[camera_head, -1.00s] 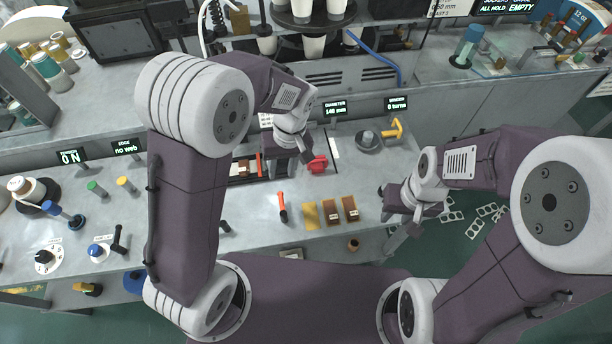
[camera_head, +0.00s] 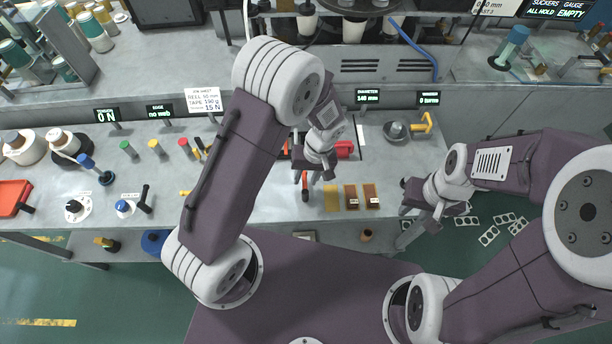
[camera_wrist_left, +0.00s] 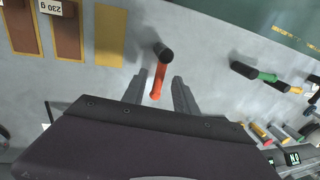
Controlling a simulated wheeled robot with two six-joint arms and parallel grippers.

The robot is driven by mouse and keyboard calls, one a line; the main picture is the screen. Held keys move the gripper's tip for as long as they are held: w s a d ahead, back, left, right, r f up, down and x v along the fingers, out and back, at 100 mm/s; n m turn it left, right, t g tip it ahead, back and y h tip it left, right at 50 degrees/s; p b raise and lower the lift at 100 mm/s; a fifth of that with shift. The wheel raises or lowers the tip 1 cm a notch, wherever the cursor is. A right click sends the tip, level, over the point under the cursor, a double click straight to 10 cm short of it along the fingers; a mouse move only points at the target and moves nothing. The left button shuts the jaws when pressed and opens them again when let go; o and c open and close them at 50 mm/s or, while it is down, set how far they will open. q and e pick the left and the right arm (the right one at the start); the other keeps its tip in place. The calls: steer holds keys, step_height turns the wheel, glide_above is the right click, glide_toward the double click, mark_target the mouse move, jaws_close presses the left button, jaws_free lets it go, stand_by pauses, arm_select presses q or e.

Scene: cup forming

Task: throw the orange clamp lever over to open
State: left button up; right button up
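An orange lever (camera_head: 304,181) with a dark round end stands out on the grey bench, left of the brown and yellow slabs. It also shows in the left wrist view (camera_wrist_left: 158,82), with its dark end away from the gripper. My left gripper (camera_head: 308,174) is over the lever. In the left wrist view the fingers of the left gripper (camera_wrist_left: 158,84) are spread with the orange part between them and gaps on both sides.
A yellow slab (camera_head: 331,198) and two brown slabs (camera_head: 350,197) lie right of the lever. A red block (camera_head: 343,149) is behind my left gripper. A yellow crank (camera_head: 422,125) and a grey round part (camera_head: 395,131) are at the back right. Coloured pegs and knobs stand to the left.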

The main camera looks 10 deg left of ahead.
arm_select(q)
steer(key=shift+w+d, duration=0.1)
steer(key=c, duration=0.4)
jaws_close()
stand_by(0.8)
